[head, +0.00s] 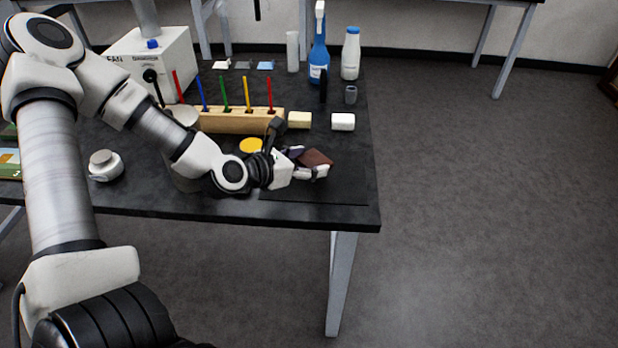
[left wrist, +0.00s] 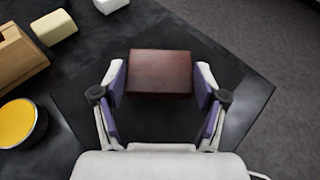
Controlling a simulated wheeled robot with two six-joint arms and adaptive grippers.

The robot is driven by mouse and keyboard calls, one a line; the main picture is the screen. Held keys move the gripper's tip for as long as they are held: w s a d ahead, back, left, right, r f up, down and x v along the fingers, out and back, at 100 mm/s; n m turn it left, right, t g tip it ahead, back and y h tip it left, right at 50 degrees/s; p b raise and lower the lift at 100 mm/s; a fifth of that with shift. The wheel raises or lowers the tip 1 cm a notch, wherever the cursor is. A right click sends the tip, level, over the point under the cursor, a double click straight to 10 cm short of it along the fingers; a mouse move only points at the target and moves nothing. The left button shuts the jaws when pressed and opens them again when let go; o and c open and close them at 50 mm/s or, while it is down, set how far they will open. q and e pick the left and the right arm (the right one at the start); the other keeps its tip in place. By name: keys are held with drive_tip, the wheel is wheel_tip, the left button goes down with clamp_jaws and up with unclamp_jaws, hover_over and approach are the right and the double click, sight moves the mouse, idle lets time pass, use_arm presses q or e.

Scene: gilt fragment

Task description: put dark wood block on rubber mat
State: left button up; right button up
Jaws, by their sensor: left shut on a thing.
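The dark wood block (head: 316,158) is reddish brown and sits between the fingers of my left gripper (head: 308,165). In the left wrist view the block (left wrist: 160,72) is held between the two purple-padded fingertips of that gripper (left wrist: 160,82). The black rubber mat (head: 315,191) lies flat near the table's front right corner. In the left wrist view the mat (left wrist: 236,110) spreads below and around the block. The block is over the mat; I cannot tell whether it touches it. My right gripper is not in view.
A yellow-topped round container (head: 250,146) stands left of the gripper. Behind are a wooden holder (head: 240,120) with several coloured sticks, a cream block (head: 299,120) and a white block (head: 343,121). A blue spray bottle (head: 318,60) and a white bottle (head: 350,55) stand farther back.

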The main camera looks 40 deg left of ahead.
use_arm(q)
drive_tip(key=shift+w+a+f, duration=0.15)
drive_tip(key=shift+w+a, duration=0.05)
drive_tip(key=shift+w, duration=0.5)
wheel_tip(320, 180, down, 3)
drive_tip(key=shift+s+a+f, duration=0.1)
drive_tip(key=shift+f, duration=0.05)
drive_tip(key=shift+f+b, duration=0.1)
drive_tip(key=shift+b, duration=0.2)
drive_tip(key=shift+f, duration=0.1)
drive_tip(key=o, duration=1.1)
drive_tip(key=shift+o, duration=0.2)
